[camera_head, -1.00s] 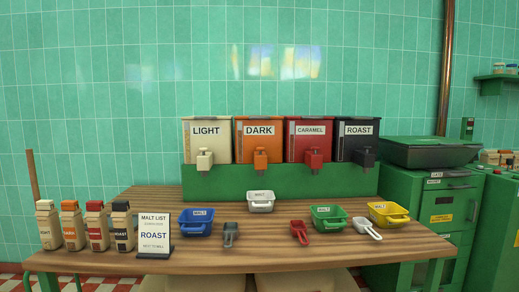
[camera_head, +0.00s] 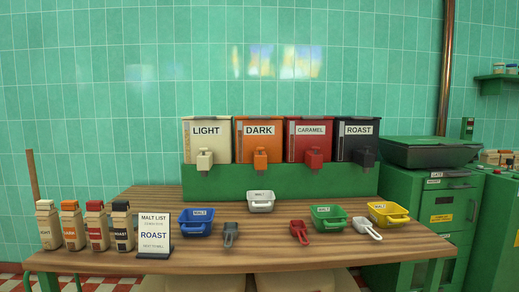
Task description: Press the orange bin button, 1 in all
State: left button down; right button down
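The orange bin (camera_head: 259,146), labelled DARK, stands second from the left in the row on the green stand (camera_head: 225,184). Its orange button or spout piece (camera_head: 261,156) sticks out at the lower front, with nothing touching it. The white bin (camera_head: 207,146) labelled LIGHT is on its left, and the red bin (camera_head: 309,147) labelled CARAMEL is on its right. The black bin (camera_head: 357,147) labelled ROAST is at the right end. Neither of my grippers shows in the head view.
A white tub (camera_head: 261,204) stands before the bins. Blue (camera_head: 197,227), green (camera_head: 328,222) and yellow (camera_head: 388,219) tubs and several scoops lie on the wooden table. A sign reading ROAST (camera_head: 154,239) and several cartons (camera_head: 72,231) stand at the left. A green cabinet (camera_head: 428,203) is at the right.

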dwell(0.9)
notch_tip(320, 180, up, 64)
jog(key=p, duration=6.4)
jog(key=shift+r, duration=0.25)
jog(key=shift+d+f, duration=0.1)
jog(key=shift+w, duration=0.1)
